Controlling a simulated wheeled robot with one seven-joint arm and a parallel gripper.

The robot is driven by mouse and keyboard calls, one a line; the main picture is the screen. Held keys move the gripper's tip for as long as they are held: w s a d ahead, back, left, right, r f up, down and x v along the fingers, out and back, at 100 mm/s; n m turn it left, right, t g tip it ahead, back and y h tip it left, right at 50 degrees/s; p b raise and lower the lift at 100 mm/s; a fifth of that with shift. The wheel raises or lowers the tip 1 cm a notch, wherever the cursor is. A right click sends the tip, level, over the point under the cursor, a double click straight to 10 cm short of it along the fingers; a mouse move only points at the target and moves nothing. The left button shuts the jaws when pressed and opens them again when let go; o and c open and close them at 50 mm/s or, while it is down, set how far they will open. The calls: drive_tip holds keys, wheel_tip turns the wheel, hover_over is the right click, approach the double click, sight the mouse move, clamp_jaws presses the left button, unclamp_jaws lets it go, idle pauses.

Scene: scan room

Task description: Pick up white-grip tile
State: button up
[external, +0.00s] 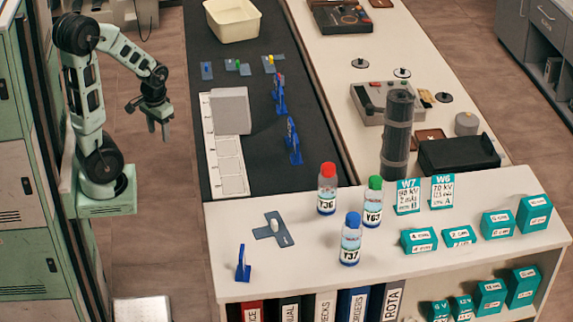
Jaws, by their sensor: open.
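The white-grip tile (265,232) is a flat blue-grey piece with angled arms and a small upright white grip. It lies on the near white counter (300,275), left of the capped bottles. My gripper (158,131) is open and empty, pointing down at the upper left. It hangs over the gap left of the dark bench, well apart from the tile. Other tiles lie on the dark bench: one with a blue grip (206,71), one with a green grip (245,69) and one with a yellow grip (269,66).
Bottles with red (327,190), green (373,205) and blue (351,240) caps stand right of the tile. A blue stand (243,265) is at its front left. A cream tub (233,20), grey block (230,110) and blue stands (294,145) occupy the dark bench. Teal boxes (419,241) stand right.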

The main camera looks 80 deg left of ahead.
drive_tip(key=w+d+f+m+p, duration=0.4)
drive_tip(key=w+d+f+m, duration=0.5)
drive_tip(key=d+m, duration=0.15)
drive_tip(key=d+f+m+y+p, duration=0.2)
drive_tip(key=d+f+m+y, duration=0.1)
drive_tip(key=d+f+m, duration=0.25)
drive_tip(key=m+t+h+p, duration=0.1)
drive_tip(key=m+t+p, duration=0.5)
drive_tip(key=m+t, duration=1.35)
approach(272, 223)
drive_tip(key=r+m+g+b, duration=0.1)
drive_tip(key=m+g+b, duration=0.1)
drive_tip(key=b, duration=0.1)
drive_tip(key=w+r+m+g+b, duration=0.1)
drive_tip(key=r+m+g+b, duration=0.1)
drive_tip(key=b, duration=0.1)
drive_tip(key=r+m+g+b, duration=0.1)
drive_tip(key=m+g+b, duration=0.1)
drive_tip(key=b, duration=0.2)
drive_tip(key=shift+w+r, duration=0.25)
drive_tip(key=shift+w+a+p, duration=0.15)
drive_tip(key=shift+w+p, duration=0.45)
drive_tip(key=shift+w, duration=0.35)
drive_tip(key=shift+p+x, duration=1.4)
drive_tip(key=shift+x, duration=1.5)
drive_tip(key=shift+f, duration=0.15)
